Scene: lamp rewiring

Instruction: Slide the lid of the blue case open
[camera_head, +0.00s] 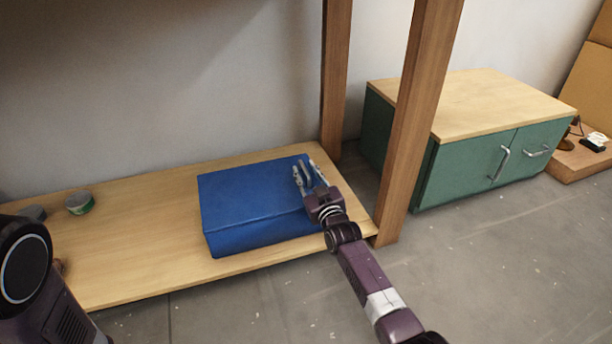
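The blue case (245,201) lies on the low wooden shelf (130,262), near its right end. Its lid looks closed, with a seam along the front edge. My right gripper (304,168) reaches in from the lower right and is over the right end of the lid. Its fingers are spread apart, with nothing seen between them. I cannot tell whether the fingertips touch the lid. The gripper and wrist hide the case's right front corner. A dark purple part of my own body shows at the lower left, but my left gripper is not seen.
Wooden posts (413,120) stand just right of the case, close to my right arm. A green tin (79,203) and a grey item (33,212) sit at the shelf's left. A green cabinet (470,166) stands at the right. The shelf left of the case is mostly bare.

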